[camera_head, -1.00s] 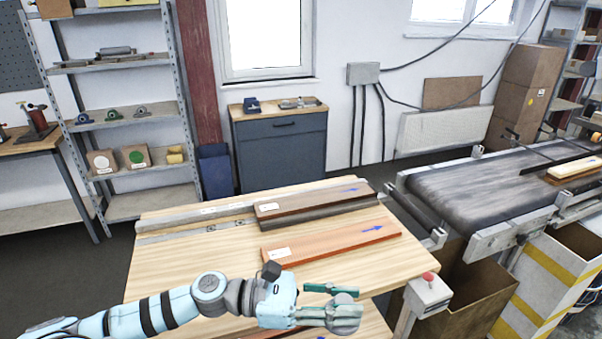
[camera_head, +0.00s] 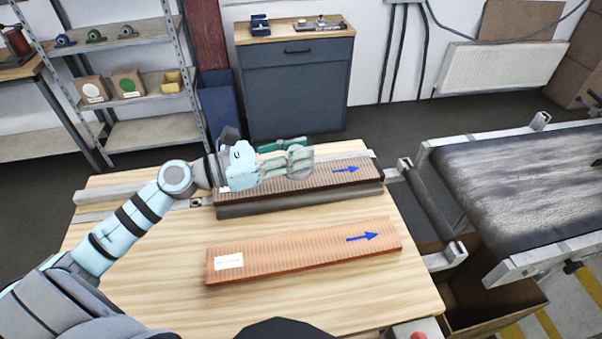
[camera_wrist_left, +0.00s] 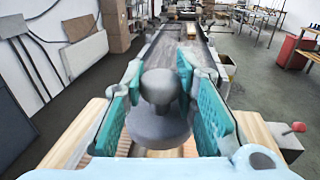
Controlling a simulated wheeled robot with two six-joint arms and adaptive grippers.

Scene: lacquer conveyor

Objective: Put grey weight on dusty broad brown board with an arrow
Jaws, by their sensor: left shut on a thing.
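My left gripper (camera_head: 290,158) is shut on the grey weight (camera_wrist_left: 158,126), a round disc with a knob, seen between the teal finger pads in the left wrist view. In the head view the weight (camera_head: 300,163) shows at the fingertips, over the back brown board. I cannot tell whether it touches the board. That brown board (camera_head: 330,182) has a blue arrow at its right end; the gripper hides part of it. A reddish-brown board (camera_head: 300,252), with a white label and a blue arrow, lies in front with nothing on it. My right gripper is not in view.
The boards lie on a pale wooden table (camera_head: 150,275); a metal rail (camera_head: 95,199) runs along its back. A conveyor (camera_head: 520,180) with a dark belt stands to the right, beside an open carton (camera_head: 495,305). The table's left front is free.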

